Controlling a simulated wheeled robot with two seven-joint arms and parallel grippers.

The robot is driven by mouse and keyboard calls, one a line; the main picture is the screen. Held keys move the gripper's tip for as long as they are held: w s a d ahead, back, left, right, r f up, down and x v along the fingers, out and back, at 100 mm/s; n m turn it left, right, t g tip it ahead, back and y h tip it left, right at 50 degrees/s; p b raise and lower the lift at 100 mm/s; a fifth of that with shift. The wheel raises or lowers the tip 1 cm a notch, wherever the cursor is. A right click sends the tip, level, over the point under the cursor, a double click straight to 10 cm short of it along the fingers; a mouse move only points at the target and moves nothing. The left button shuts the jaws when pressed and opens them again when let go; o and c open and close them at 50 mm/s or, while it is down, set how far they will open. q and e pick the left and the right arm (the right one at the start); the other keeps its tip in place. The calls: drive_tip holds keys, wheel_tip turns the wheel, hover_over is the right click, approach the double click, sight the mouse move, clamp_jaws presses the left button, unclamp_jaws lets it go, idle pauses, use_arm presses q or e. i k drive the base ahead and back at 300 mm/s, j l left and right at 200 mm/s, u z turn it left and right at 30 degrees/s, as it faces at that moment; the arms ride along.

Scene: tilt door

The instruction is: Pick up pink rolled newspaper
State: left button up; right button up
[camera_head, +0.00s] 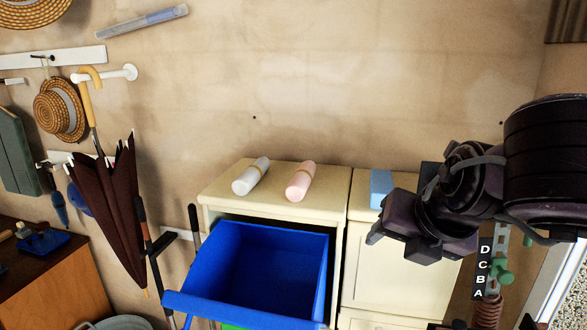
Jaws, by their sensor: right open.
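The pink rolled newspaper (300,181) lies on the cream cabinet top (323,196), tilted a little in the picture, with a pale band around it. Nothing covers it. My right gripper (386,218) comes in from the right. It is open and empty, in front of the right-hand cream cabinet, and is well to the right of the pink newspaper, not touching it. My left gripper is not in view.
A white rolled newspaper (251,175) lies left of the pink one, with a gap between. A blue drawer (250,268) stands pulled out below. A blue block (381,187) sits beside my right gripper. A dark umbrella (112,205) hangs at left.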

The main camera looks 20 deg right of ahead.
sight(297, 188)
drive_tip(key=i, duration=1.25)
